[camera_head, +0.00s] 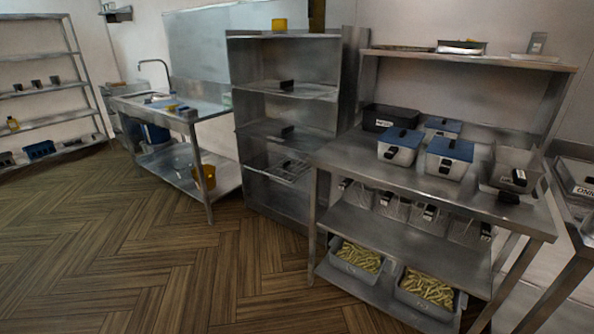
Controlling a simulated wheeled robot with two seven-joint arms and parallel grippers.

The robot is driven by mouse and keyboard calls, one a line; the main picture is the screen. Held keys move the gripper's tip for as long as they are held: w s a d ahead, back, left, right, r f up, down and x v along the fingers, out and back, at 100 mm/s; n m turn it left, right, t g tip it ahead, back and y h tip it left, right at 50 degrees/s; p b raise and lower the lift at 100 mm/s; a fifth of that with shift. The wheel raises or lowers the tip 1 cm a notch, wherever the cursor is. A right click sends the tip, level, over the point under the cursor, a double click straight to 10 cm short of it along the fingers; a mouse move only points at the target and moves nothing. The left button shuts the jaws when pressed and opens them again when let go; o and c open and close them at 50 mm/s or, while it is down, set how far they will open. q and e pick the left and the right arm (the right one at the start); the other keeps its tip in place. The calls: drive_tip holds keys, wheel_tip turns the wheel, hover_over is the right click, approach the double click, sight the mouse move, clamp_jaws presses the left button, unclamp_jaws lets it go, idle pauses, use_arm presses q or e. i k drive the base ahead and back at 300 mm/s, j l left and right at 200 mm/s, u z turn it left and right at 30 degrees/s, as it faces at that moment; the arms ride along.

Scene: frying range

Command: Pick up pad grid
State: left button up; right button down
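No part of either gripper shows in the head view. A steel rack (233,130) in the middle holds several flat shelves or grids, each with a small black block on it. The upper one (310,92) and the middle one (262,129) look like flat metal sheets. The lower one (297,176) looks like a wire grid, with a black block (287,164) on it. I cannot tell for sure which of these is the pad grid.
A steel worktable (345,157) at right holds blue-lidded containers (449,158) and a black bin (390,117). Bins of yellow fries-like pieces (357,257) sit below. A sink table (170,112) and shelves (40,58) stand left. The wooden floor (110,240) in front is clear.

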sight(287, 163)
drive_tip(key=i+j+z, duration=0.15)
drive_tip(key=z, duration=0.3)
drive_tip(key=i+j+z, duration=0.25)
drive_tip(key=z, duration=0.15)
drive_tip(key=i+j+z, duration=0.2)
drive_tip(key=z, duration=0.25)
drive_tip(key=j, duration=0.1)
